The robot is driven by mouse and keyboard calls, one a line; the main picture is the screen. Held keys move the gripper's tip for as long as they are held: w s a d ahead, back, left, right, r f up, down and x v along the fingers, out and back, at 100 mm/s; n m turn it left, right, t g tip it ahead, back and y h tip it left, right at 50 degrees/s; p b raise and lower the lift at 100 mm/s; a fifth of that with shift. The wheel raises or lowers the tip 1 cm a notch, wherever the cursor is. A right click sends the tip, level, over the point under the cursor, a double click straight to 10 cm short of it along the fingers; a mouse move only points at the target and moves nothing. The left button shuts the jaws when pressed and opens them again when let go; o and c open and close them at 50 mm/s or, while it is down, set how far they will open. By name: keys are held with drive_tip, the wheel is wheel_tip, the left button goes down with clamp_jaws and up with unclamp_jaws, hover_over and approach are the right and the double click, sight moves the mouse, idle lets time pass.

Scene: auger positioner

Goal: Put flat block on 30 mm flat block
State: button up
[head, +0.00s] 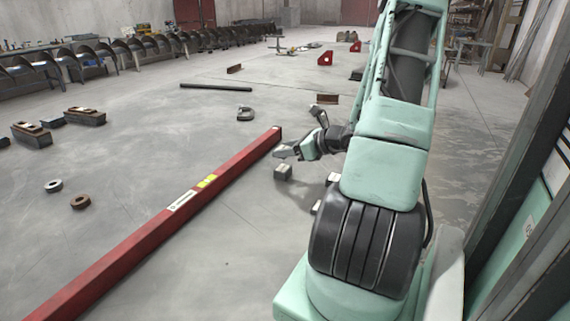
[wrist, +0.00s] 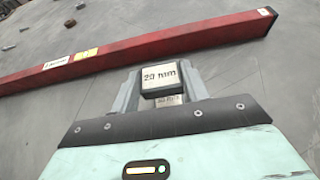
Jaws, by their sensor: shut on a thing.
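My gripper (wrist: 166,84) is shut on a flat block (wrist: 160,77) with a pale top, dark sides and a label that seems to read 20 mm. In the head view my gripper (head: 284,151) is low over the floor, and the held block is hard to make out there. A small dark block with a pale top, the 30 mm flat block (head: 283,172), sits on the floor just below the gripper. In the wrist view its pale, partly covered label (wrist: 168,100) shows between the fingers, below the held block. The two blocks appear apart.
A long red beam (head: 180,205) lies on the floor just left of the blocks. Another pale-topped block (head: 333,178) is to the right, partly hidden by my arm. The floor between is open.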

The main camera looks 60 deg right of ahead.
sight(287, 169)
drive_tip(key=shift+f+b, duration=0.3)
drive_tip(key=shift+f, duration=1.8)
drive_tip(key=shift+f, duration=0.1)
drive_tip(key=o, duration=1.2)
drive_tip(key=shift+f, duration=0.1)
